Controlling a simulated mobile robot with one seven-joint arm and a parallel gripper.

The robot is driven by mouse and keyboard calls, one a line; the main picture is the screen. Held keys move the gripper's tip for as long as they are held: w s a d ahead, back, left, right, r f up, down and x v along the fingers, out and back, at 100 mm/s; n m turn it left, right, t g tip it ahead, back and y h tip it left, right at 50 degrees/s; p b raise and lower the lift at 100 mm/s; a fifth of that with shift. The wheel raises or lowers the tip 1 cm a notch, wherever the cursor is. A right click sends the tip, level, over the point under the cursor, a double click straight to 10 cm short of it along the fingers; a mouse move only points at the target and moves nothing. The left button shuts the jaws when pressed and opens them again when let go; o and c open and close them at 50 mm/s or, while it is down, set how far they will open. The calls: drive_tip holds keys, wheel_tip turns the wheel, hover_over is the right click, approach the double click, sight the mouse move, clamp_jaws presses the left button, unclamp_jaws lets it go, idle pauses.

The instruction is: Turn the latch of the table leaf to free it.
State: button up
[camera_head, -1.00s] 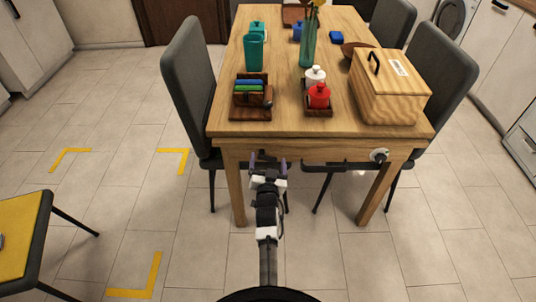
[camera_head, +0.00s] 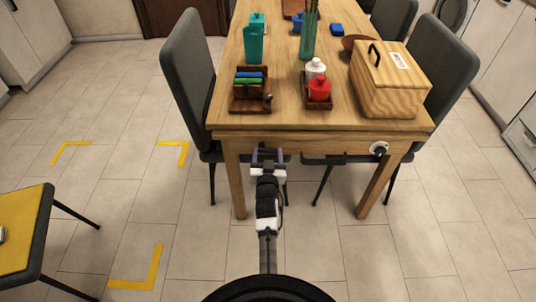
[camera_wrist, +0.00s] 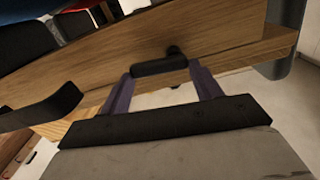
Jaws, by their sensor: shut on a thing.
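The wooden table (camera_head: 225,118) stands ahead, with its near edge and apron facing me. The latch (camera_wrist: 160,66) is a short dark bar in front of the wood in the wrist view, with a small dark knob (camera_wrist: 174,52) just behind it. My gripper (camera_head: 268,155) is at the table's front edge, left of its middle. In the wrist view my gripper (camera_wrist: 162,74) has one purple finger at each end of the dark bar and is shut on it. The bar looks roughly level with the fingertips. In the head view the latch is mostly hidden by the fingers.
A round white-and-black fitting (camera_head: 379,148) sits on the apron at right.

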drive_tip(key=shift+r+n, duration=0.15)
drive_tip(key=shift+n, duration=0.45)
drive_tip(key=o, duration=1)
